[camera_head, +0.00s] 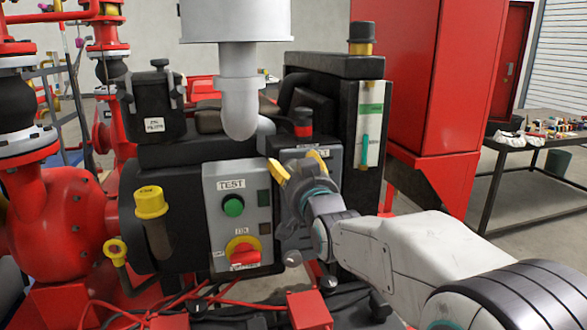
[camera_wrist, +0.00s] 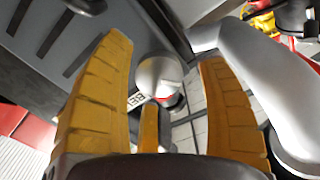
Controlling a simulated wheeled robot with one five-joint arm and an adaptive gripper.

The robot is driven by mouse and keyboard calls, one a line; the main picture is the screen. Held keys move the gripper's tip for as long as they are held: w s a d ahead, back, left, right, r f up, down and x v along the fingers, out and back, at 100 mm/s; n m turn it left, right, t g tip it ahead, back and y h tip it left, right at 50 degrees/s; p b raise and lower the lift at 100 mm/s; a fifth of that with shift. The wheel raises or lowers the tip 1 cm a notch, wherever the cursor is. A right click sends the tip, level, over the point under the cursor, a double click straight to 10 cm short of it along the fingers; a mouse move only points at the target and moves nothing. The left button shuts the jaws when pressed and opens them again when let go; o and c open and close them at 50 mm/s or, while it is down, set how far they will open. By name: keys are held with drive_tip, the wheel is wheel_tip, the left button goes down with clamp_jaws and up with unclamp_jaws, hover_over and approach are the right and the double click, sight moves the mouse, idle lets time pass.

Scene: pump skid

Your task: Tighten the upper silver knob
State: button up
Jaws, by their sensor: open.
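My gripper (camera_head: 298,170) has yellow fingers. It is in front of the grey panel right of the TEST box and hides much of that panel. In the wrist view, my gripper (camera_wrist: 165,55) is open, its fingers apart. A rounded silver knob (camera_wrist: 157,73) shows between and beyond the fingers, beside a partly hidden label. I cannot tell whether any finger touches it. In the head view this knob is hidden behind my gripper. A lower silver knob (camera_head: 291,258) shows beneath my gripper at the panel's bottom.
The grey TEST box (camera_head: 238,215) with a green button (camera_head: 233,205) and a red-and-yellow switch (camera_head: 243,252) stands left of my gripper. A white pipe (camera_head: 238,95) hangs above. A red cabinet (camera_head: 420,75) stands at right. Red cables run below.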

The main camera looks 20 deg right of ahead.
drive_tip(key=shift+w, duration=0.4)
drive_tip(key=c, duration=1.2)
